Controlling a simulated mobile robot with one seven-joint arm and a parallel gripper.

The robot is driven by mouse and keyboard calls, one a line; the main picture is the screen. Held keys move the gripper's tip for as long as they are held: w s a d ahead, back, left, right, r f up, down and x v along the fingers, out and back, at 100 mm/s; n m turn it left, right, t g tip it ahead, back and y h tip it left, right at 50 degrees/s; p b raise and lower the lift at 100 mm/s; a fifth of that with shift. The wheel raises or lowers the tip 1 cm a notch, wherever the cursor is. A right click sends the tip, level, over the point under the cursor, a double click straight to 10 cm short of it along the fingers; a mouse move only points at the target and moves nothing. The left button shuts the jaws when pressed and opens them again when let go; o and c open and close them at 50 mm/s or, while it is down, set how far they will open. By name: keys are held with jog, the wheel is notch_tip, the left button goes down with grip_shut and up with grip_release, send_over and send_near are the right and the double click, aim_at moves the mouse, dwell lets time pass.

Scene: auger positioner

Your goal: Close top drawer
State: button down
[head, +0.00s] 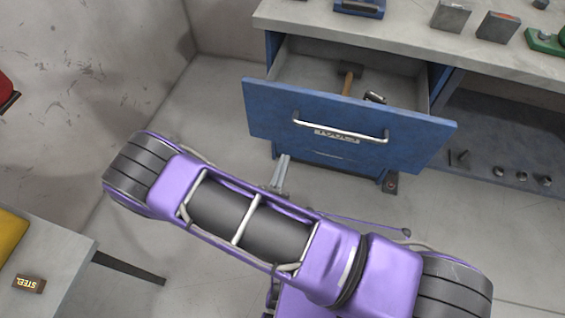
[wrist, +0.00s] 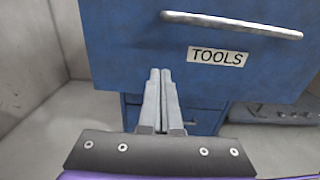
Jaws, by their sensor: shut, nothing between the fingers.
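The top drawer (head: 325,127) is a blue drawer under the workbench and stands pulled out. Its front has a silver bar handle (head: 342,130) and a label, which reads "TOOLS" in the wrist view (wrist: 217,57). A hammer (head: 348,82) and another small tool (head: 375,97) lie inside. My gripper (head: 286,158) shows just below the drawer front in the head view. In the wrist view my gripper (wrist: 160,72) is shut and empty, its fingertips in front of the drawer's lower part, below the handle. I cannot tell whether they touch the drawer.
The grey workbench top (head: 400,45) holds metal blocks (head: 451,15) and a green tool (head: 546,40). A lower shelf (head: 505,150) at the right carries small metal parts. A table (head: 60,265) stands at the lower left.

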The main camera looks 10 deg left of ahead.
aim_at(293, 133)
jog(key=w, duration=1)
jog(key=shift+w+d+b, duration=0.15)
jog(key=shift+w+b, duration=0.05)
jog(key=shift+b, duration=0.1)
jog(key=shift+w, duration=0.1)
